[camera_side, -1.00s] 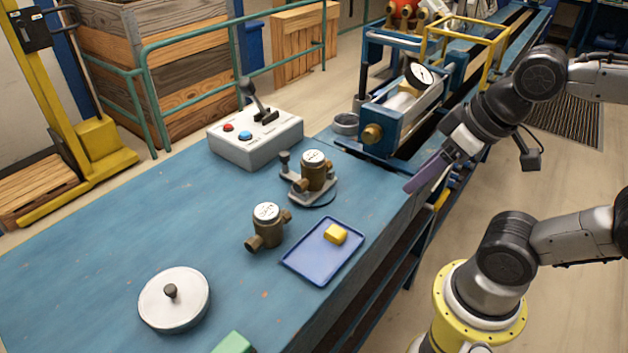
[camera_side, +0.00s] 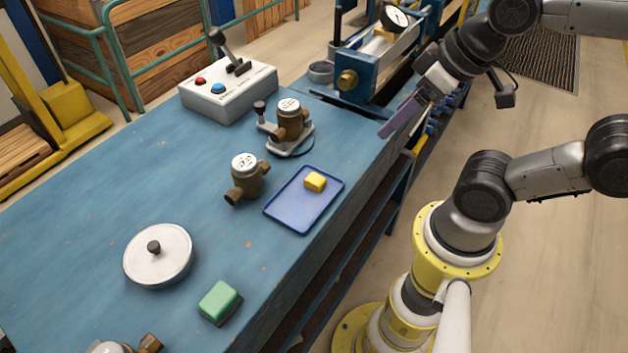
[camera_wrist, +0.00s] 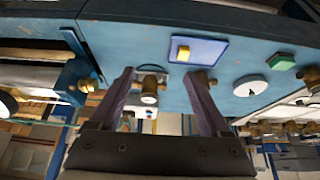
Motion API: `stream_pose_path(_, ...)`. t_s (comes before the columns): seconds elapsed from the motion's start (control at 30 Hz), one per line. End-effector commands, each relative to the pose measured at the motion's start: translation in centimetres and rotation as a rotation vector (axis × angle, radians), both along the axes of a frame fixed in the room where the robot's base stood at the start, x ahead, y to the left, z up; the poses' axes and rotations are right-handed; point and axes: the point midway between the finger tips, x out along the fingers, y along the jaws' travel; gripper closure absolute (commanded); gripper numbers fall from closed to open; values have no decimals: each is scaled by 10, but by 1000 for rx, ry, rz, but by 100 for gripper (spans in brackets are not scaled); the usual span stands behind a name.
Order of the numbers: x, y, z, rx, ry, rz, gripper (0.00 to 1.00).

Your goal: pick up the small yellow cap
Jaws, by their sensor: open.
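The small yellow cap (camera_side: 315,182) lies on the blue tray (camera_side: 290,218) near the bench's right edge. The cap (camera_wrist: 183,53) and the tray (camera_wrist: 216,50) also show in the wrist view, beyond my fingers. My gripper (camera_side: 390,130) is to the right of and beyond the tray in the side view, apart from it. In the wrist view my gripper (camera_wrist: 155,85) has its two purple fingers spread, with nothing held between them. A brass meter shows in the gap between the fingers, farther off.
A brass meter (camera_side: 246,186) stands left of the tray, another (camera_side: 290,122) sits on a stand behind it. A control box (camera_side: 228,93), a round lidded dish (camera_side: 158,260) and a green sponge-like block (camera_side: 220,298) are also on the bench. Bare bench lies at left.

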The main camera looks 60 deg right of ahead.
Motion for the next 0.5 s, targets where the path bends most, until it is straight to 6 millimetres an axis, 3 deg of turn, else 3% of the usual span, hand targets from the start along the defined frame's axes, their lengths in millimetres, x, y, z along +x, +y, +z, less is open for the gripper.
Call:
stream_pose_path(0.33,0,0,0,-16,1,29,18)
stream_pose_path(0.5,-1,2,5,-116,11,238,18)
